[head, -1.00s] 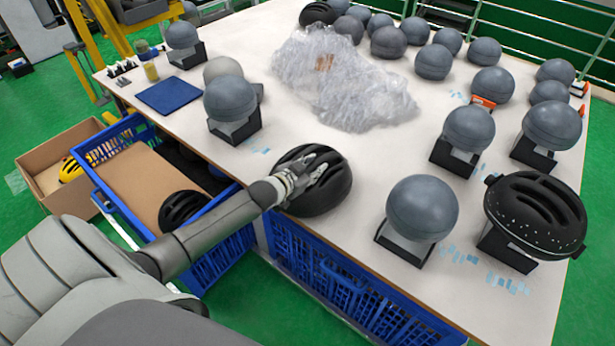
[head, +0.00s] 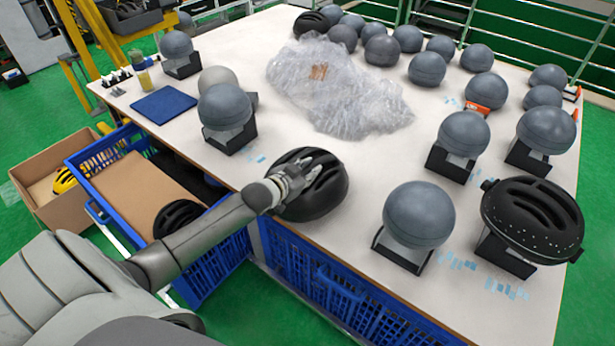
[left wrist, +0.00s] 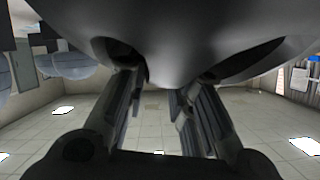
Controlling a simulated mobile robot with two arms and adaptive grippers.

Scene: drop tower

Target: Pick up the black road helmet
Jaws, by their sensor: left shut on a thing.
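The black road helmet (head: 318,190) is at the front edge of the white table (head: 330,245), between two grey headforms. Its vents and dark shell show in the head view. My left gripper (head: 290,178) reaches it from the left and is shut on its near left side. In the left wrist view the dark helmet shell (left wrist: 190,40) fills the top, with the gripper fingers (left wrist: 155,95) up against it. Whether the helmet touches the table is hard to tell. My right gripper is not in view.
Grey headforms on black stands (head: 225,112) (head: 418,215) flank the helmet. Another black helmet with white specks (head: 532,222) sits at the right. Clear plastic wrap (head: 340,90) lies behind. Blue crates (head: 310,275) stand below the table's front edge, and a blue mat (head: 163,105) lies at the left.

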